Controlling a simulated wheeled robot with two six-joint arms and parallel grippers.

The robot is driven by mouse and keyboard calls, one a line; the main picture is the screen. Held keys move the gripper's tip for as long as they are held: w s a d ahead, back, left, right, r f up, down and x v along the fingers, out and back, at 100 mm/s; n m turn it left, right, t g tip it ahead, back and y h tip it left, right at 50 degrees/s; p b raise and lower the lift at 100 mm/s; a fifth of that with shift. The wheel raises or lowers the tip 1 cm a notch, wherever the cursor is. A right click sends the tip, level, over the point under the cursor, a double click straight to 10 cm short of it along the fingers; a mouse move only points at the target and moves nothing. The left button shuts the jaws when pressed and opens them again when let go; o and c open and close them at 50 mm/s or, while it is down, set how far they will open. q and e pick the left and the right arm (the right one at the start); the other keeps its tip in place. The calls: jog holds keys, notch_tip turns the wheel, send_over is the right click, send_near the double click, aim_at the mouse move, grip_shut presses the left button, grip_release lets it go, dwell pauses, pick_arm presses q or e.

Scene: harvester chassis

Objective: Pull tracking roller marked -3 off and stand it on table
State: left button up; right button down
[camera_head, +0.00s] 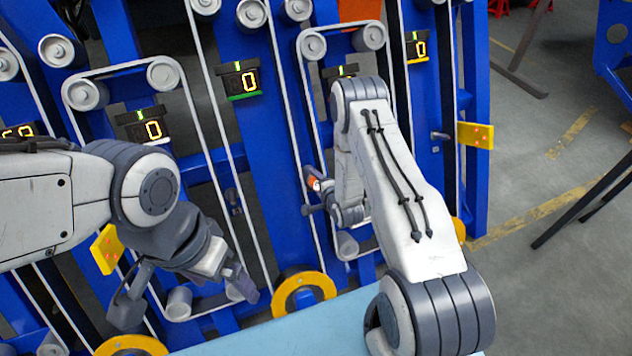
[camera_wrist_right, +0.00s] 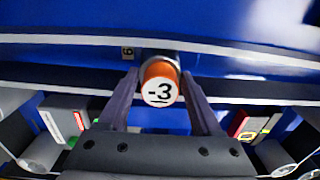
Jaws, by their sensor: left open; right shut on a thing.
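The tracking roller marked -3 (camera_wrist_right: 160,84) has an orange body and a white end face with a black -3. It is at the blue frame, with its end facing the right wrist camera. It also shows as a small orange patch in the head view (camera_head: 313,183). My right gripper (camera_wrist_right: 162,88) is shut on it, with a dark finger on each side; in the head view this gripper (camera_head: 312,190) is partly hidden by its own arm. My left gripper (camera_head: 184,299) is open and empty, low in front of the frame. The table (camera_head: 285,332) is light blue and bare where it shows.
The blue harvester frame (camera_head: 265,180) carries white belts, grey rollers and several lit displays reading 0 (camera_head: 249,82). Yellow rings (camera_head: 303,292) sit low, near the table's edge. Yellow plates (camera_head: 475,136) stick out from the frame.

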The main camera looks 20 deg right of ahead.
jog(key=p+v, duration=0.5)
jog(key=v, duration=0.5)
jog(key=shift+r+p, duration=0.2)
jog(key=shift+p, duration=0.1)
dwell(1.4)
dwell(0.5)
